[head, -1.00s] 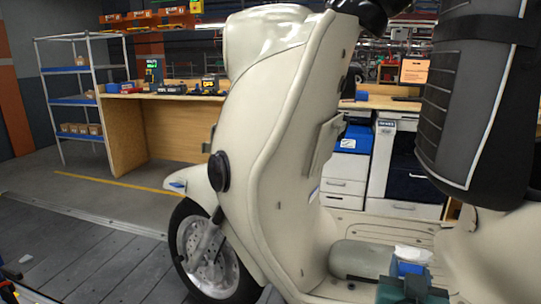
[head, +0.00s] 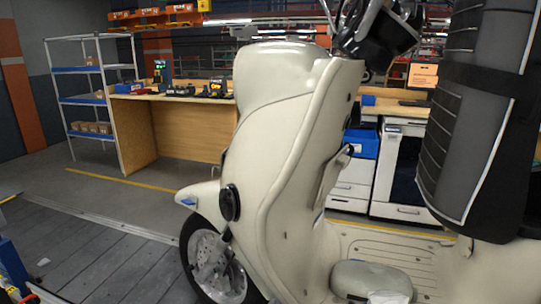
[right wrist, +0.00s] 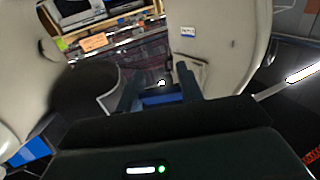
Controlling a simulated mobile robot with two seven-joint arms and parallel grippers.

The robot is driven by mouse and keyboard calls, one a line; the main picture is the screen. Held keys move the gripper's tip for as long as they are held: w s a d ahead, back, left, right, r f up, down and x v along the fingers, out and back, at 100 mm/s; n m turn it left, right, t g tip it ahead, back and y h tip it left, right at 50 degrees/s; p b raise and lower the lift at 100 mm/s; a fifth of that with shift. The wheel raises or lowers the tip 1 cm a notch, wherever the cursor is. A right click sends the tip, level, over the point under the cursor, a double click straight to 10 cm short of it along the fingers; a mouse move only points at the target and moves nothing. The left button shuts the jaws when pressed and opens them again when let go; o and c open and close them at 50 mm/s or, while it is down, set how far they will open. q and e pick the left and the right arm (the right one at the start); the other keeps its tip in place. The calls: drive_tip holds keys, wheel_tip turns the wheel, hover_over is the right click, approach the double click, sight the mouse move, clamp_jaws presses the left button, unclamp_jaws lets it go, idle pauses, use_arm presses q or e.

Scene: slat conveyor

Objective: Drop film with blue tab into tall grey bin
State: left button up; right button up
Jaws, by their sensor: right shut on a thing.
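My right gripper (right wrist: 160,84) is shut in the right wrist view, with a blue tab (right wrist: 162,98) between its fingers. The tab's film is mostly hidden there; a small white piece (head: 389,297), probably that film, shows at the bottom edge of the head view, where the right gripper itself is out of frame. Another small blue tab (head: 188,202) sits on the front fender of the cream scooter (head: 280,160). My left gripper is not seen in either view. I cannot make out a tall grey bin in either view.
The scooter fills the middle, with a dark padded seat (head: 475,120) at right. Behind stand a wooden bench (head: 185,130), white-and-blue cabinets (head: 355,170) and a shelf rack (head: 85,101). A blue and dark object (head: 12,265) is at lower left. The slatted floor (head: 110,262) at left looks mostly clear.

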drive_tip(key=r+p, duration=0.1)
drive_tip(key=s+r+p, duration=0.1)
drive_tip(key=r, duration=0.1)
drive_tip(key=r+p, duration=0.1)
drive_tip(key=p, duration=0.1)
drive_tip(key=shift+s+r, duration=0.35)
drive_tip(key=shift+r, duration=0.05)
